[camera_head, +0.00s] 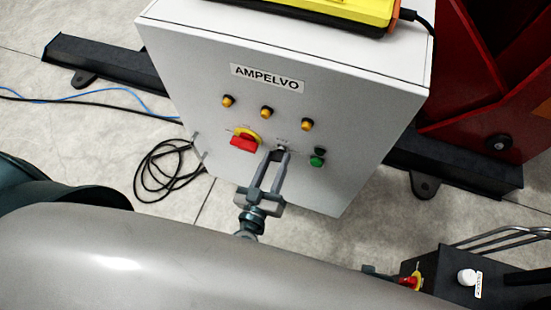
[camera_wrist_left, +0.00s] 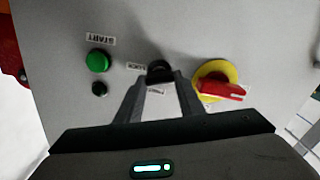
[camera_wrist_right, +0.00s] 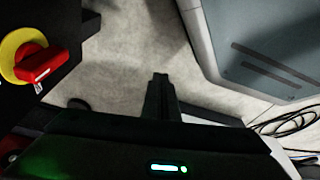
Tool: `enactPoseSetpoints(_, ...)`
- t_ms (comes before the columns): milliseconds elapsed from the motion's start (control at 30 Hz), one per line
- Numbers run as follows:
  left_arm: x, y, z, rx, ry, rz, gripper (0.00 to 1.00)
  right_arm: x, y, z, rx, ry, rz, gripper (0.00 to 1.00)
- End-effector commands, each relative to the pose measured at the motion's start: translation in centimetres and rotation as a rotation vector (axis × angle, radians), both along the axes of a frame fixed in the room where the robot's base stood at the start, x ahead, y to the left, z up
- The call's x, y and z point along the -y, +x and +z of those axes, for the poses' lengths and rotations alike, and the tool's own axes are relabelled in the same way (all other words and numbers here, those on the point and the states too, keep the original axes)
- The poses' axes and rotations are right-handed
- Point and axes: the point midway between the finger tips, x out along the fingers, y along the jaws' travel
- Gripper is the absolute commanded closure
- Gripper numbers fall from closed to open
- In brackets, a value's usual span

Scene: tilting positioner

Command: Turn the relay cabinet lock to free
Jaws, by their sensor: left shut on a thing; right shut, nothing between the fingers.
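The relay cabinet (camera_head: 190,75) is a light grey box labelled AMPELVO. Its lock (camera_wrist_left: 160,70) is a small dark knob with small labels beside it, one reading LOCK. My left gripper (camera_head: 281,152) reaches up to the cabinet front, its fingers closed on the lock. In the left wrist view the left gripper's fingertips (camera_wrist_left: 160,80) sit on both sides of the knob, which partly hides its angle. My right gripper (camera_wrist_right: 160,78) is shut and empty, pointing over the bare floor, away from the cabinet front.
A red and yellow rotary switch (camera_head: 244,140) is left of the lock in the head view. A green button (camera_head: 317,160) is to its right. Three amber lamps sit above. A black box (camera_head: 450,275) with another red switch stands at lower right. Cables (camera_head: 165,170) lie on the floor.

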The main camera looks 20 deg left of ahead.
Motion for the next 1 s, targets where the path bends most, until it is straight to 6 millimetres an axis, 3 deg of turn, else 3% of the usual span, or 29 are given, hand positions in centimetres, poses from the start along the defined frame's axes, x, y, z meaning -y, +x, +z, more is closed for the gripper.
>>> enactPoseSetpoints(433, -0.2, 0.0, -0.1, -0.015, -0.423, 0.002, 0.88, 0.4, -1.1, -2.1, -0.005, -0.001, -0.001, 1.0)
enactPoseSetpoints(1000, -0.4, 0.0, -0.5, -0.032, -0.957, 0.004, 0.88, 0.0, -0.1, -0.7, -0.003, -0.001, 0.001, 1.0)
